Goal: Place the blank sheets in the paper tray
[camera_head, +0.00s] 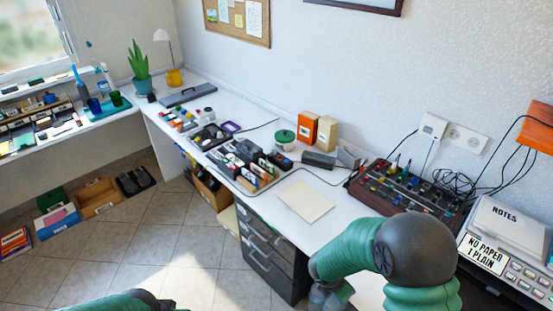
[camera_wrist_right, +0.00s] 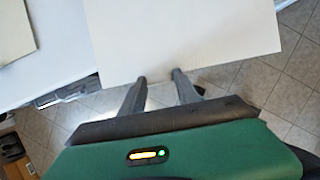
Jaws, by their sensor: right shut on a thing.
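My right gripper (camera_wrist_right: 160,77) is shut on a white blank sheet (camera_wrist_right: 180,35) in the right wrist view. The fingers grip it at its near edge, and the sheet extends away over the desk edge. In the head view a cream sheet or thin stack (camera_head: 306,200) lies flat on the desk, left of my right arm. A grey-white printer (camera_head: 508,235) stands at the far right, with labels reading "NOTES" and "NO PAPER 1 PLAIN". I cannot make out its paper tray. Only part of my left arm shows at the bottom of the head view; its gripper is out of view.
A dark mixer-like board (camera_head: 408,187) with knobs and cables sits between the cream sheet and the printer. An organizer (camera_head: 243,165) of small items lies left of the sheet. Dark drawers (camera_head: 266,255) stand under the desk. Boxes lie on the tiled floor at left.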

